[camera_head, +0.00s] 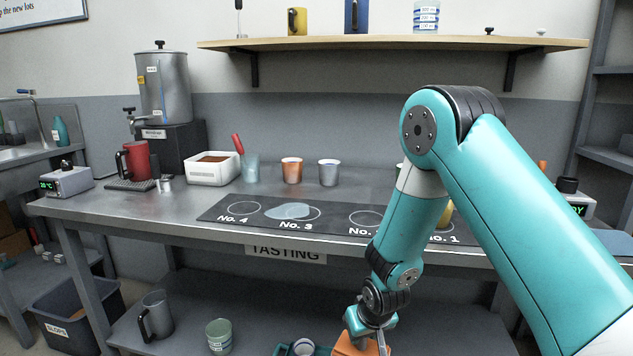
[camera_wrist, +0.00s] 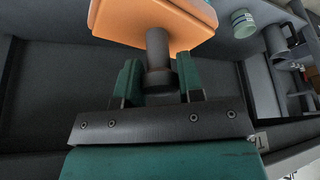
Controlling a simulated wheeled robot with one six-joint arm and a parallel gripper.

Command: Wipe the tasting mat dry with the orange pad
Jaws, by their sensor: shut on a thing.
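The tasting mat (camera_head: 340,226) is a dark mat on the steel table, with numbered circles. A pale wet puddle (camera_head: 287,211) lies on it at the No. 3 circle. The orange pad (camera_wrist: 152,22) shows in the wrist view with a dark stem-like handle. My gripper (camera_wrist: 158,82) is shut on that handle. In the head view the pad (camera_head: 352,345) and my gripper are low at the bottom edge, in front of the table and below its top. My arm hides part of the mat around No. 2 and No. 1.
An orange cup (camera_head: 291,170) and a silver cup (camera_head: 329,172) stand behind the mat. A white tub (camera_head: 213,168) and a glass (camera_head: 250,167) with a red-handled tool stand to the left. Below, a lower shelf (camera_head: 262,300) holds a grey pitcher (camera_head: 157,316) and a green cup (camera_head: 219,337).

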